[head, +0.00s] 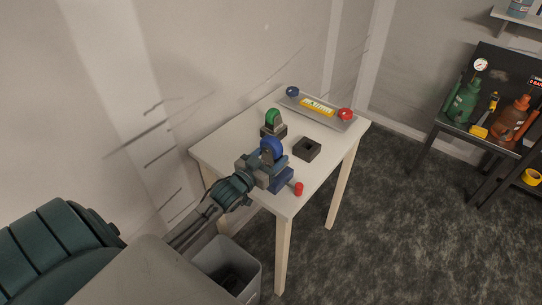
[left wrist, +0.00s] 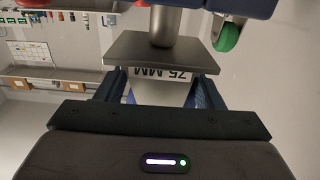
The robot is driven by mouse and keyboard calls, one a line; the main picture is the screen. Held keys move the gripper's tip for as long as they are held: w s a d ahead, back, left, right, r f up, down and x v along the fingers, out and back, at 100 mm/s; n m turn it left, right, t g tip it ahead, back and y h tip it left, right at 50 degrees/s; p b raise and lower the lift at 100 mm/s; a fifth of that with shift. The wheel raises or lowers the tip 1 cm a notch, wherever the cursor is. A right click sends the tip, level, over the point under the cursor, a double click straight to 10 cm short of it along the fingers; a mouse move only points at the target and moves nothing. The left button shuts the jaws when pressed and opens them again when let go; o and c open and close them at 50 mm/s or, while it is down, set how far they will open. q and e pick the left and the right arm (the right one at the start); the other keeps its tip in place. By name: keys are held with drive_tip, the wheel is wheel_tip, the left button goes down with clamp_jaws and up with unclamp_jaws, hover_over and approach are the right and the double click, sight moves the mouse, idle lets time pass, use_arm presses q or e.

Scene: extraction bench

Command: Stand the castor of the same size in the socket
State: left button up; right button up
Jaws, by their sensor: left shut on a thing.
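My left gripper (head: 266,165) is over the near part of the white table (head: 306,183), shut on a castor with a blue wheel (head: 270,149). The wheel points up. In the left wrist view the fingers (left wrist: 160,90) close around the part marked 75 MM, behind a grey plate (left wrist: 160,48) with a stem (left wrist: 165,25). Whether the stem touches anything is unclear. A castor with a green wheel (head: 273,117) stands on a grey block behind; its wheel shows in the left wrist view (left wrist: 228,37). A dark square socket block (head: 307,149) sits to the right, apparently empty.
A small red piece (head: 298,188) is near the front edge. A bin (head: 227,262) stands below. A dark bench (head: 468,130) is far right.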

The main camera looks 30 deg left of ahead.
sight(268, 165)
use_arm(q)
drive_tip(key=shift+f+b, duration=0.45)
drive_tip(key=shift+f, duration=0.15)
drive_tip(key=shift+f+b, duration=0.9)
drive_tip(key=shift+f, duration=0.1)
drive_tip(key=o, duration=1.3)
drive_tip(key=shift+c, duration=0.2)
drive_tip(key=shift+s+r+p, duration=0.1)
drive_tip(key=shift+p, duration=0.3)
drive_tip(key=s+p, duration=0.1)
drive_tip(key=p, duration=0.2)
drive_tip(key=s+p, duration=0.1)
drive_tip(key=p, duration=0.2)
drive_tip(key=shift+s+r, duration=0.25)
drive_tip(key=s+p, duration=0.2)
drive_tip(key=s, duration=0.6)
drive_tip(key=shift+a+f, duration=0.35)
